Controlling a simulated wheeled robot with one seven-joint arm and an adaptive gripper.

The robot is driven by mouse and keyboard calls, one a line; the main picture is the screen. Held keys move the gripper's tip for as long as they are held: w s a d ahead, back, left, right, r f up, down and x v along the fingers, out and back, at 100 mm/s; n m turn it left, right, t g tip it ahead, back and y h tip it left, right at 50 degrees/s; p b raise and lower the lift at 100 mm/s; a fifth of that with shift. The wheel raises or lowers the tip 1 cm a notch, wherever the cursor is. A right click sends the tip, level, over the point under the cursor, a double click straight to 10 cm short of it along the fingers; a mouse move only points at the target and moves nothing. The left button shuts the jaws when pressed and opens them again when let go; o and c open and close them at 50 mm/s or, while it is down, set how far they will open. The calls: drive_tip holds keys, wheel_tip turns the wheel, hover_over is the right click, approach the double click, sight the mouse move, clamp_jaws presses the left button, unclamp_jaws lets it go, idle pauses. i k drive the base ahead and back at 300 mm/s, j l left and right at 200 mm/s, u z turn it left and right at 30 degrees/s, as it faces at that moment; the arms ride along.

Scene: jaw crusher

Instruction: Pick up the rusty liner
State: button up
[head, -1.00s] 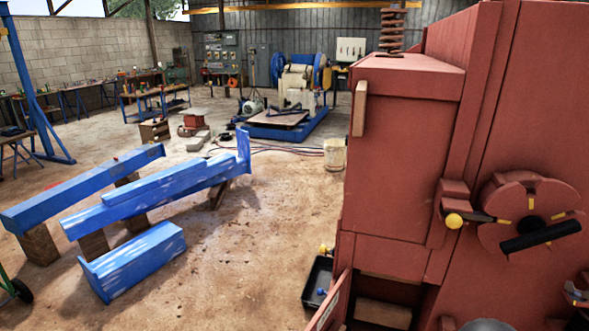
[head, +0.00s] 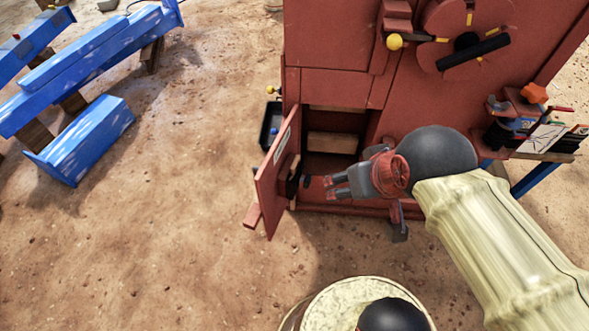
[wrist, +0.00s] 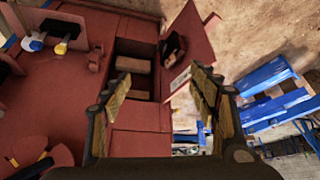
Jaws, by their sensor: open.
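No part is clearly recognisable as the rusty liner. A brown block (head: 332,143) sits inside the dark opening low in the red crusher (head: 335,40); I cannot tell if it is the liner. In the wrist view, brown blocks (wrist: 135,70) show in the same opening. My gripper (head: 332,187) is open, with nothing between its fingers, in front of the opening and close to the open door. In the wrist view its two fingers (wrist: 158,98) stand wide apart.
The red door (head: 272,180) is swung open, with a dark handle on its inner side. A black tray (head: 270,125) lies beside the crusher. A tool bench (head: 540,155) stands at the right. Blue beams (head: 85,140) lie at the left. The dirt floor in front is clear.

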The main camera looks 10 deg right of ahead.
sight(296, 164)
drive_tip(key=k+l+z, duration=0.2)
drive_tip(key=l+z, duration=0.15)
drive_tip(key=l, duration=0.5)
drive_tip(key=l+z, duration=0.4)
drive_tip(key=l, duration=0.5)
drive_tip(key=l+z, duration=0.35)
drive_tip(key=l, duration=0.55)
drive_tip(key=u, duration=2.15)
drive_tip(key=i+j, duration=0.2)
drive_tip(key=i, duration=0.35)
drive_tip(key=i+j, duration=0.2)
drive_tip(key=i, duration=0.4)
drive_tip(key=i+j+u, duration=0.1)
drive_tip(key=i, duration=0.45)
